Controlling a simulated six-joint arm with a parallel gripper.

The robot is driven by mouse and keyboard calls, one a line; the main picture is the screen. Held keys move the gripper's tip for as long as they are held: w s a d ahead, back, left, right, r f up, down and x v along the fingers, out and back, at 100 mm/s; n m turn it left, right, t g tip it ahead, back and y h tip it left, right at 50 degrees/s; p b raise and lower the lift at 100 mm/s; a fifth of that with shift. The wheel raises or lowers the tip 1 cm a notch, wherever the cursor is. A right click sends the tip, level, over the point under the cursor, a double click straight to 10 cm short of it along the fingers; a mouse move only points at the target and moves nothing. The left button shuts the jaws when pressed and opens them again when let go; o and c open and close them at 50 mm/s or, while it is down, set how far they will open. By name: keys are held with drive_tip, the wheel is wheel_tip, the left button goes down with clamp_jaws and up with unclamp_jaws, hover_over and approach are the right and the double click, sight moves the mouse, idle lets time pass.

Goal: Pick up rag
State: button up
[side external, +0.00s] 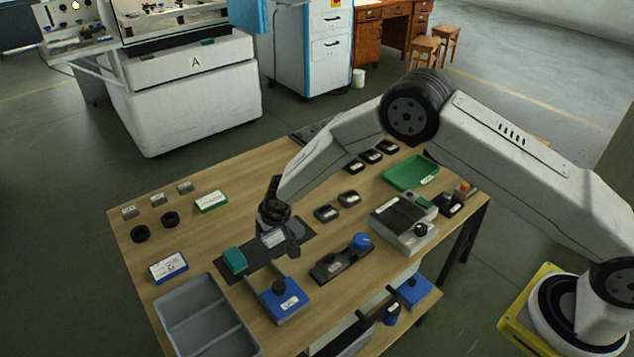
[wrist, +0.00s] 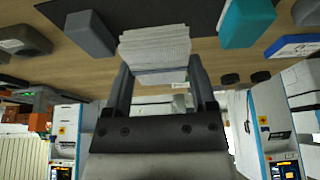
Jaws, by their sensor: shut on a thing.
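The rag (wrist: 155,48) is a folded, pale grey-white stack of layers in the wrist view. My gripper (wrist: 160,75) is shut on it, with one finger on each side. In the side external view my gripper (side external: 278,238) is over the dark mat on the table, with the pale rag (side external: 271,239) at its fingertips. The fingers partly hide the rag there. I cannot tell whether the rag touches the mat or hangs just above it.
A teal block (side external: 234,260) stands close left of my gripper on the dark mat (side external: 262,256). A blue box with a knob (side external: 283,304) and a grey tray (side external: 196,296) lie nearer. A green tray (side external: 411,172) is at the right. Bare wood shows around the left side.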

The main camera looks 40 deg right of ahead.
sight(274, 231)
drive_tip(key=r, duration=0.1)
drive_tip(key=s+r, duration=0.2)
drive_tip(key=shift+s+d+r, duration=0.2)
drive_tip(key=shift+s+d, duration=0.05)
drive_tip(key=shift+d, duration=0.05)
drive_tip(key=s+d+r, duration=0.2)
drive_tip(key=s+r, duration=0.2)
drive_tip(key=s, duration=0.5)
drive_tip(key=shift+d, duration=0.15)
drive_tip(key=o, duration=0.4)
drive_tip(key=shift+c, duration=1.4)
drive_tip(key=shift+d, duration=0.1)
